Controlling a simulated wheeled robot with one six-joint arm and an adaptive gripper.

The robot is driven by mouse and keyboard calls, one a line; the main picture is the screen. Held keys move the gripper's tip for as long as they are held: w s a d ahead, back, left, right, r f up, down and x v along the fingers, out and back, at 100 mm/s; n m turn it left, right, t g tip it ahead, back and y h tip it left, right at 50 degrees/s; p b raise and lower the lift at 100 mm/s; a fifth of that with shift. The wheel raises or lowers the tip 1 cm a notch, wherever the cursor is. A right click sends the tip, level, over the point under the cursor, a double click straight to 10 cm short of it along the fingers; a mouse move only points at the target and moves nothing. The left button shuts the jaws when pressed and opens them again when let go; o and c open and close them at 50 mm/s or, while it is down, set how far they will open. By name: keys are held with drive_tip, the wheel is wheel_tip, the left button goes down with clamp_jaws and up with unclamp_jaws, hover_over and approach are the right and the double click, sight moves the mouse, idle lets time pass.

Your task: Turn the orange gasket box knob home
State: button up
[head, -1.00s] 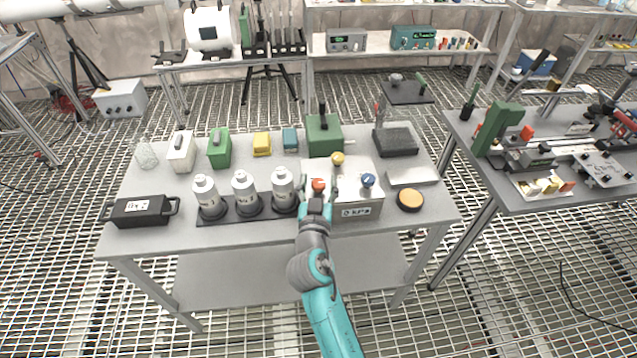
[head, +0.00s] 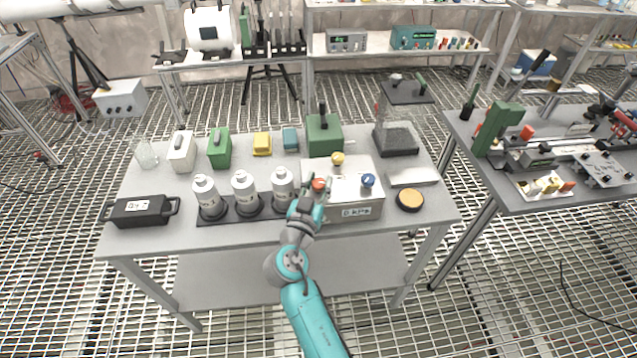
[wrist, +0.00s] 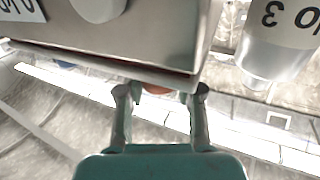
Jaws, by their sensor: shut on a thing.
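The gasket box (head: 352,211) is a pale metal box with a "0 kPa" label on its front, standing on the table. On its top are an orange knob (head: 319,184) at the front left, a yellow knob (head: 337,158) at the back and a blue knob (head: 368,180) at the front right. My gripper (head: 313,190) is at the orange knob, its fingers around it. In the wrist view, a bit of orange knob (wrist: 157,90) shows between the fingers of my gripper (wrist: 160,92); the box (wrist: 140,45) hides the rest.
Several white bottles (head: 243,191) stand on a dark tray close left of my gripper; one bottle (wrist: 280,45) shows in the wrist view.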

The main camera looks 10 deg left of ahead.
drive_tip(key=m+g+h, duration=0.1)
drive_tip(key=m+h, duration=0.1)
drive_tip(key=h, duration=0.2)
drive_tip(key=m+g+h, duration=0.2)
drive_tip(key=m+h, duration=0.1)
drive_tip(key=h, duration=0.1)
drive_tip(key=shift+w+a+r+m, duration=0.1)
drive_tip(key=shift+a+m, duration=0.05)
drive_tip(key=shift+m, duration=0.15)
drive_tip(key=shift+m+g+h, duration=2)
drive_tip(key=shift+g+h, duration=0.2)
drive_tip(key=shift+g, duration=0.2)
drive_tip(key=o, duration=1.2)
drive_tip(key=v, duration=1.2)
